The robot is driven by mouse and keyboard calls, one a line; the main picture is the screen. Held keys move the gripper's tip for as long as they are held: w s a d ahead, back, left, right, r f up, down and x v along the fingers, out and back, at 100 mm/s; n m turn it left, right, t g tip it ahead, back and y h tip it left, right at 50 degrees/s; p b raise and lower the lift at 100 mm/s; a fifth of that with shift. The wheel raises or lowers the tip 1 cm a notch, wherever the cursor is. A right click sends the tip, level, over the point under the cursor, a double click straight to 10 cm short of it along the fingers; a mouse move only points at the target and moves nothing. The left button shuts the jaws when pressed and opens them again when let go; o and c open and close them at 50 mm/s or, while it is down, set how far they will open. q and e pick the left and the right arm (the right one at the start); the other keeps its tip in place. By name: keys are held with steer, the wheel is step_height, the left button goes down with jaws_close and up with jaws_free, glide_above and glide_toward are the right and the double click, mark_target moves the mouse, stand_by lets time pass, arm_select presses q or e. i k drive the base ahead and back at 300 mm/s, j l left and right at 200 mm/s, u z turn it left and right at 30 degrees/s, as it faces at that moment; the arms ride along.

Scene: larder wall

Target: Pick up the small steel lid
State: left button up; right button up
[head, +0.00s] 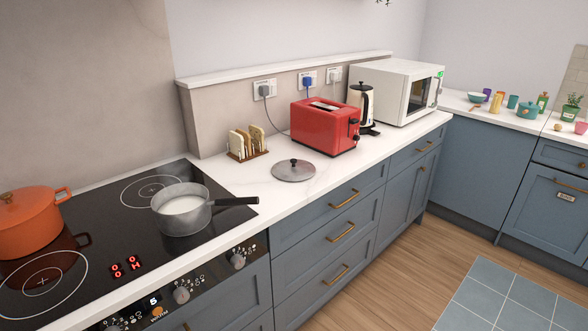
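The small steel lid (291,172) is round and grey with a dark knob on top. It lies flat on the white countertop, in front of the red toaster and right of the saucepan. The steel saucepan (183,212) stands uncovered on the black hob with white liquid in it, its dark handle pointing right. Neither of my grippers shows in the head view.
A red toaster (326,127) stands behind and right of the lid, and a toast rack (248,143) with slices behind and left. A kettle (361,106) and a white microwave (398,89) stand further right. An orange pot (27,222) sits on the hob (93,287). Counter (308,189) is bare before the lid.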

mark_target(293, 169)
steer(key=i+l, duration=0.7)
steer(key=i+l+u, duration=0.1)
steer(key=u, duration=0.25)
steer(key=l+u, duration=0.15)
steer(key=u, duration=0.2)
steer(key=i+l+u, duration=0.1)
steer(key=u, duration=0.25)
steer(key=l, duration=0.05)
